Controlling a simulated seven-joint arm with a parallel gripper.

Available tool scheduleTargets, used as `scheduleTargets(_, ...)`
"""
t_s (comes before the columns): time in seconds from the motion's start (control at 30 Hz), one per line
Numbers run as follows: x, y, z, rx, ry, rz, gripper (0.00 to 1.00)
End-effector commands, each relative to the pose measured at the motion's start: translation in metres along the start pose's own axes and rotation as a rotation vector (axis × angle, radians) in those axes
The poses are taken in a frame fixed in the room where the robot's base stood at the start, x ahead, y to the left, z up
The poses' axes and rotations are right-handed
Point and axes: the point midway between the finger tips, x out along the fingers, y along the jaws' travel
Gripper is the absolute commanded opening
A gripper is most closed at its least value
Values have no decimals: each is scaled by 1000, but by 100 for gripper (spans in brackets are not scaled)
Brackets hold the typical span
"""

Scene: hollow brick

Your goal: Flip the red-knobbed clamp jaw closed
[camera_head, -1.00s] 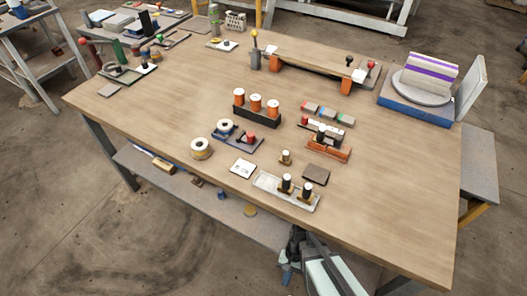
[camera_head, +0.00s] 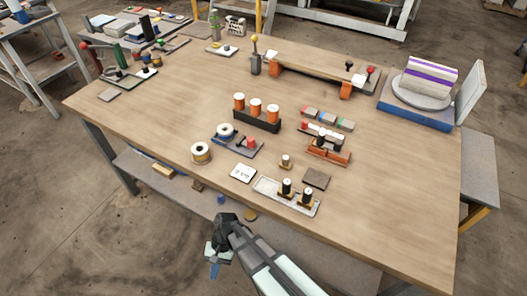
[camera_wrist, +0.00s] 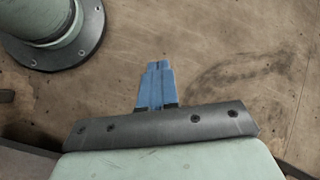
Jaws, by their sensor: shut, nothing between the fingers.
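A red knob (camera_head: 371,69) stands at the right end of a long board fixture (camera_head: 315,73) at the back of the workbench. A black knob (camera_head: 349,64) and a white pad (camera_head: 359,78) sit close beside it. The jaw is too small to tell open from closed. Another red ball knob (camera_head: 83,45) tops a lever at the far left. My gripper (camera_head: 214,270) is low in front of the bench, far from both red knobs. In the wrist view its blue fingers (camera_wrist: 156,84) are together and empty above the concrete floor.
The workbench (camera_head: 400,170) holds orange-topped spools (camera_head: 256,107), a white tray with black-topped pieces (camera_head: 269,187), and a blue block with a grey disc and stacked slabs (camera_head: 416,107) at right. A yellow-knobbed post (camera_head: 255,55) stands left of the board. The right front is clear.

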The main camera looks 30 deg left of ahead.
Motion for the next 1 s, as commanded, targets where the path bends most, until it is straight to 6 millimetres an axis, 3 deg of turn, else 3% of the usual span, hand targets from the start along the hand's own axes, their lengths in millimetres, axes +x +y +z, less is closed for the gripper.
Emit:
scheduleTargets(0.03, -5, -22, 4, -31, 1, -13, 0)
scheduleTargets(0.1, -14, -45, 10, -64, 4, -36, 0)
scheduleTargets(0.4, -77, -108, 29, -161, 54, -160, 0)
scheduleTargets(0.7, -159, -134, 40, -216, 139, -289, 0)
scheduleTargets(1.0, -256, -135, 48, -250, 255, -422, 0)
